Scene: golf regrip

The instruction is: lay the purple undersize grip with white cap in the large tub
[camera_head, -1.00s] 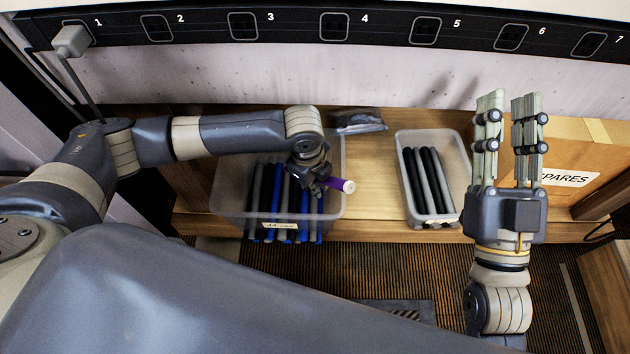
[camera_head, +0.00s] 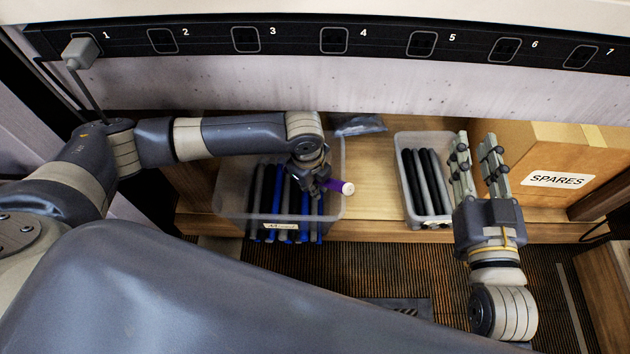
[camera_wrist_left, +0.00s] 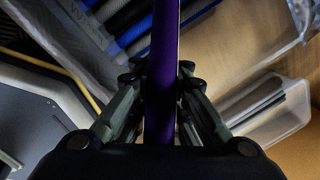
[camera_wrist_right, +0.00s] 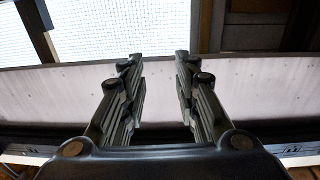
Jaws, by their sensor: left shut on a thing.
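The purple grip with a white cap (camera_head: 338,187) is held by my left gripper (camera_head: 318,181) over the right side of the large tub (camera_head: 230,200). The white-capped end points right in the head view. In the left wrist view the purple grip (camera_wrist_left: 162,75) runs between the closed fingers (camera_wrist_left: 160,95). The large tub is translucent and holds several blue, black and grey grips. My right gripper (camera_head: 477,165) is open and empty, right of the smaller tub; its spread fingers also show in the right wrist view (camera_wrist_right: 158,95).
A smaller tub (camera_head: 402,140) with several black and grey grips stands on the wooden shelf (camera_head: 372,175). A cardboard box marked SPARES (camera_head: 545,150) is at the right. A clear bag (camera_head: 360,124) lies behind the tubs. A numbered socket strip (camera_head: 390,42) runs above.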

